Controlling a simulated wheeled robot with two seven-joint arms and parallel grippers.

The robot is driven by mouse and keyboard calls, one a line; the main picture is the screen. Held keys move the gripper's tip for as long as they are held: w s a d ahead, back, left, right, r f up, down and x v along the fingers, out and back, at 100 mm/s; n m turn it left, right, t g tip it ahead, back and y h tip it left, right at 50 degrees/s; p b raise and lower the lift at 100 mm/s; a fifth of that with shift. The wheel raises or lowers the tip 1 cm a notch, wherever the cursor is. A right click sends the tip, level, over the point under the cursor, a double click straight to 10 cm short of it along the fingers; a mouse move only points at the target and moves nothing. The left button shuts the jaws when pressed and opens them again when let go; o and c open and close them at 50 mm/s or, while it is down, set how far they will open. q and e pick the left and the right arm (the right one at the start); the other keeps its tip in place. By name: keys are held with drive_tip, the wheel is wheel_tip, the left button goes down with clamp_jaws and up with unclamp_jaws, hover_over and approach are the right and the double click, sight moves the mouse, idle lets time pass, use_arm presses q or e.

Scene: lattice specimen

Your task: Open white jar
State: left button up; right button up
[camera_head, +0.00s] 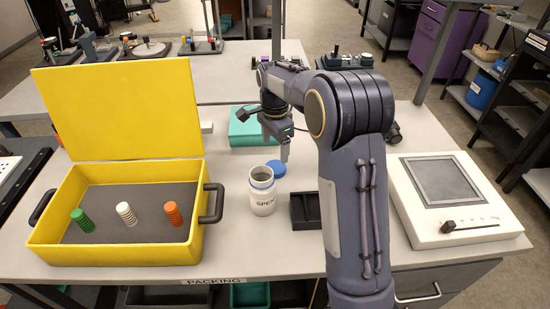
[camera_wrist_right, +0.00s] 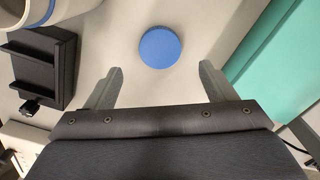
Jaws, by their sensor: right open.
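The blue lid also shows in the right wrist view (camera_wrist_right: 160,47), flat on the table. My right gripper (camera_head: 285,158) is open and empty above the lid, its fingers (camera_wrist_right: 161,75) spread on either side of the lid's line. My left gripper is not in view.
A yellow case (camera_head: 190,240) with its lid up holds green, white and orange disc stacks. A black holder (camera_head: 305,211) stands right of the jar. A teal box (camera_head: 240,141) lies behind. A white panel device (camera_head: 410,205) is at the right. The front table strip is clear.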

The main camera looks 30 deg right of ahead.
drive_tip(key=s+a+r+n+t+y, duration=0.1)
drive_tip(key=s+r+n+t+y, duration=0.15)
drive_tip(key=s+r+n, duration=0.45)
drive_tip(key=s+a+f+n+t, duration=0.1)
drive_tip(key=s+a+n, duration=0.2)
drive_tip(key=s, duration=0.4)
drive_tip(key=s+a+f+n+t+y, duration=0.1)
drive_tip(key=s+a+n, duration=0.2)
drive_tip(key=s, duration=0.5)
drive_tip(key=s+a+f+n+t, duration=0.1)
drive_tip(key=s+a, duration=0.3)
drive_tip(key=s, duration=0.4)
drive_tip(key=shift+n, duration=0.9)
